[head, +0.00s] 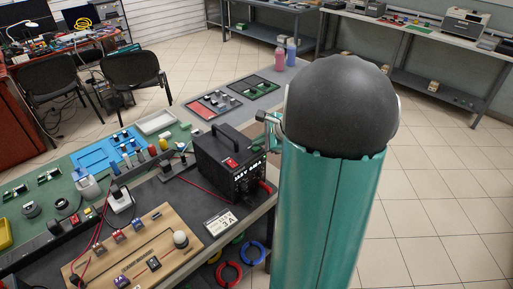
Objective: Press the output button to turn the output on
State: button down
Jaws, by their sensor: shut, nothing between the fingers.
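A black power supply (228,160) with a top handle stands on the dark bench mat. A red switch (231,162) shows on one face. Its front panel (251,178) faces right and carries a white display too small to read surely. I cannot make out the output button on that panel. My gripper (258,148) is beside the upper right of the supply, close to the panel, shut and empty. My large teal arm hides part of the gripper and the area to its right. I cannot tell whether the fingertips touch the panel.
A card reading "3 A" (221,222) lies before the supply. A wooden board (140,250) with switches and a white bulb (181,239) lies front left, with red leads. Red and blue hose coils (229,275) are below the edge.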

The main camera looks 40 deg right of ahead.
jog(key=shift+r, duration=0.2)
notch_tip(320, 180, up, 6)
dwell(0.8)
